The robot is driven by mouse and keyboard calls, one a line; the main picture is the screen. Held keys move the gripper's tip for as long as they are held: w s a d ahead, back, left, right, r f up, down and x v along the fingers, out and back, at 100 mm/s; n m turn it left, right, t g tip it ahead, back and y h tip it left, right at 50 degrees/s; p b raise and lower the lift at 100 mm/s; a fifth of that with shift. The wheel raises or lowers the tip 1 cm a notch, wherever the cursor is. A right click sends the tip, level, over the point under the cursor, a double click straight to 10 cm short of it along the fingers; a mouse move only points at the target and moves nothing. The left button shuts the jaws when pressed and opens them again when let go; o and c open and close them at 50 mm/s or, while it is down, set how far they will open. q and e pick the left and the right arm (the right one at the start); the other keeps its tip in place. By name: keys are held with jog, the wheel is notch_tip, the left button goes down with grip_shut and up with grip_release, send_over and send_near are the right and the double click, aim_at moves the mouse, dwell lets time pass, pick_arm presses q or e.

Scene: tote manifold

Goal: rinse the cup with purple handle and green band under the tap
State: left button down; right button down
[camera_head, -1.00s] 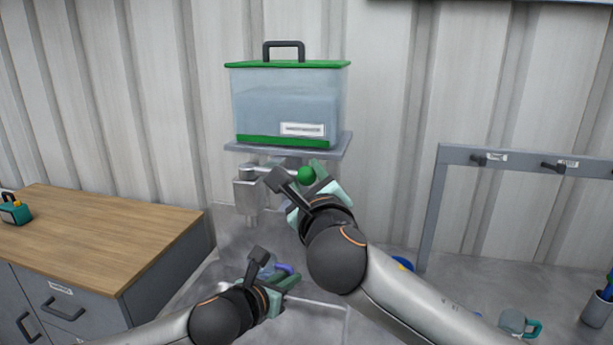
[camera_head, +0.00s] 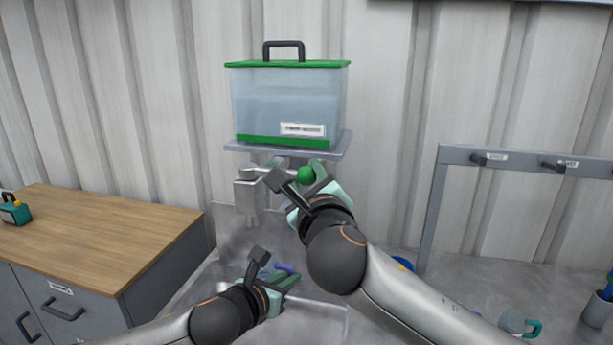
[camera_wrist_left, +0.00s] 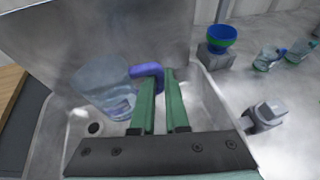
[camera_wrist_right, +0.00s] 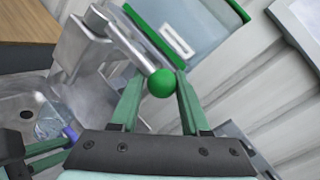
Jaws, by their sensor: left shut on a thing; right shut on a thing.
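The clear cup (camera_wrist_left: 105,85) with the purple handle (camera_wrist_left: 148,72) is over the sink (camera_wrist_left: 205,105); its green band is not clear. My left gripper (camera_head: 284,279) is shut on that handle, and the cup is tilted in the left wrist view. The cup also shows at the lower left of the right wrist view (camera_wrist_right: 48,125), below the metal tap (camera_wrist_right: 85,45). My right gripper (camera_head: 312,180) is shut on the green ball knob (camera_wrist_right: 161,83) at the end of the tap's lever (camera_wrist_right: 130,45). I cannot make out a water stream.
A clear tank (camera_head: 288,105) with a green lid stands on a shelf above the tap. A wooden-topped cabinet (camera_head: 100,230) is left. A grey rack (camera_head: 520,160), a teal-handled cup (camera_head: 515,322) and a blue bowl (camera_wrist_left: 222,37) on a block are right of the sink.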

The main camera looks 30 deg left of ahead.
jog(key=shift+s+d+r+m+t+h, duration=0.1)
jog(key=shift+s+r+m+t+h, duration=0.1)
jog(key=shift+s+m+t+h, duration=0.85)
jog(key=shift+s+d+r+m+t+h, duration=0.15)
jog(key=shift+s+m+t+h, duration=0.45)
jog(key=shift+h, duration=0.75)
jog(key=shift+w+a, duration=0.1)
jog(key=shift+w, duration=0.05)
jog(key=shift+g, duration=0.25)
jog(key=c, duration=0.6)
grip_release()
jog(key=shift+o, duration=0.6)
jog(key=shift+f, duration=0.1)
jog(key=shift+s, duration=0.2)
jog(key=v, duration=1.1)
jog(key=shift+s+d, duration=0.2)
jog(key=shift+s, duration=0.15)
